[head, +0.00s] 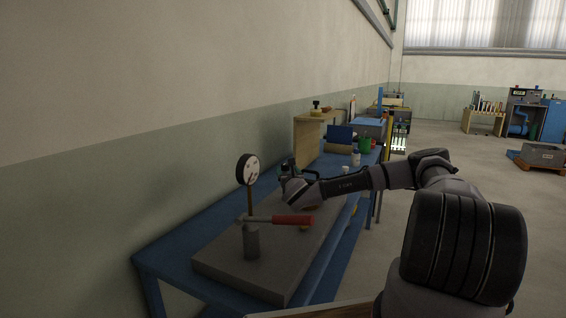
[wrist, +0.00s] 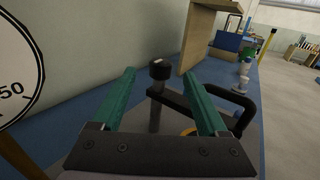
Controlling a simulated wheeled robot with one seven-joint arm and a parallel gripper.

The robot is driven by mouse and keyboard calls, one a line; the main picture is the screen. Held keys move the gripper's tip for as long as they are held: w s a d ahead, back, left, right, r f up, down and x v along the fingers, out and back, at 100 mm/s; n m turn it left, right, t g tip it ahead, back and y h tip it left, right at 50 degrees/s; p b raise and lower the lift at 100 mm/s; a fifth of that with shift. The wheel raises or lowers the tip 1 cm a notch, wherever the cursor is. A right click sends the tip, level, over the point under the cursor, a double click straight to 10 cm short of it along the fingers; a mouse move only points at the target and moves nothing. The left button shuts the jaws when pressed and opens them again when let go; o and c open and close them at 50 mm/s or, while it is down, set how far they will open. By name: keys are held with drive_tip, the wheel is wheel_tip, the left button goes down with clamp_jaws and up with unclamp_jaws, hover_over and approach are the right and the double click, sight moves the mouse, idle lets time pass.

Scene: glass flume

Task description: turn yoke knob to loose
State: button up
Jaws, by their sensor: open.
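My gripper (wrist: 159,74) is open, with its two teal fingers spread left and right in the wrist view. A black knob (wrist: 159,68) on a grey upright post (wrist: 154,116) shows between the fingers, apparently beyond them; I see no contact. A black bar (wrist: 177,101) runs right from the post to a looped black handle (wrist: 238,100). Which part is the yoke knob is not marked. In the head view my gripper (head: 287,168) is over the far part of a grey slab (head: 222,266), and my wrist hides most of the post and bar there.
A round dial gauge (head: 247,169) on a brass stem and a red-handled lever (head: 294,220) on a grey cylinder (head: 251,242) stand on the slab's near part. The slab lies on a blue bench (head: 167,256) along the wall. A wooden stand (head: 307,143) is farther back.

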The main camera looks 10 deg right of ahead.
drive_tip(key=w, duration=1.1)
drive_tip(key=shift+d, duration=0.35)
clamp_jaws()
drive_tip(key=shift+m+h, duration=0.3)
